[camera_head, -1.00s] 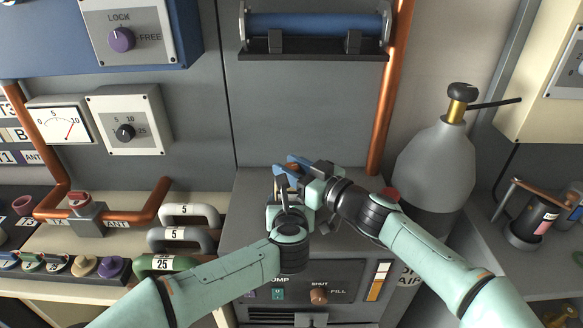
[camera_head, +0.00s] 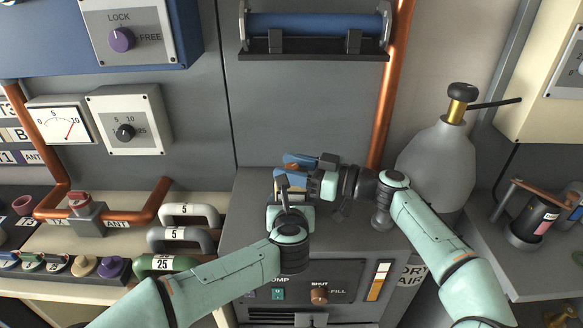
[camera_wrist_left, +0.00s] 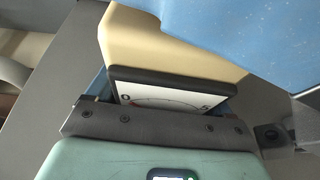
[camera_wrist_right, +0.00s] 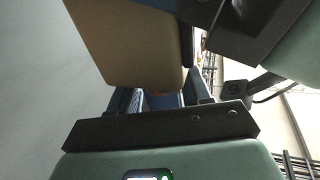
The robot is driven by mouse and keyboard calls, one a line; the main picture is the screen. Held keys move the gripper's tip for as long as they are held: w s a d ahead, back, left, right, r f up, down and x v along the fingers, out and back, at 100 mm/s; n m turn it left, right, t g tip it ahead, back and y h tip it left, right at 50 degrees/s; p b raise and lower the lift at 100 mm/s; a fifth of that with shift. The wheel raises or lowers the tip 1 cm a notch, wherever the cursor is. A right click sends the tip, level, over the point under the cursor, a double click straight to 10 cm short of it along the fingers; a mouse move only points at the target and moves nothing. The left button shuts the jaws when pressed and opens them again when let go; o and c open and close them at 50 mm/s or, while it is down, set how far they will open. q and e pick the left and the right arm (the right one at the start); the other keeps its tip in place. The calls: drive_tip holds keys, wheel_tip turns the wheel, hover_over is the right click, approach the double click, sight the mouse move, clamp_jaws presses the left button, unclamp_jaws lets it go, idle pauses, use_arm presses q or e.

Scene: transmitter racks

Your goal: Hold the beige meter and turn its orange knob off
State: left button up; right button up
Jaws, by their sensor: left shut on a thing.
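The beige meter (camera_wrist_left: 170,45) is held by my left gripper (camera_head: 285,186), its white dial face (camera_wrist_left: 165,97) showing in the left wrist view. Its beige body (camera_wrist_right: 130,45) also fills the upper part of the right wrist view. In the head view the meter is almost wholly hidden by the grippers. My right gripper (camera_head: 292,169) is at the meter from the right, its blue fingers apart. A small orange-brown patch, apparently the orange knob (camera_wrist_right: 165,101), shows between these fingers. I cannot tell whether they touch it or how the knob is turned.
Both grippers are close together above a grey cabinet (camera_head: 245,215). A copper pipe (camera_head: 388,110) rises behind them. A grey bottle (camera_head: 437,165) stands close to my right arm.

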drive_tip(key=shift+d, duration=0.1)
drive_tip(key=v, duration=1.2)
drive_tip(key=s+a+m+t+h, duration=0.2)
drive_tip(key=s+m+t+h, duration=0.25)
drive_tip(key=s+t, duration=0.2)
drive_tip(key=shift+m, duration=0.35)
drive_tip(key=shift+w+d+x, duration=0.1)
drive_tip(key=shift+x, duration=3.05)
drive_tip(key=shift+w+d+x, duration=0.15)
drive_tip(key=shift+x, duration=3.05)
drive_tip(key=shift+r, duration=0.15)
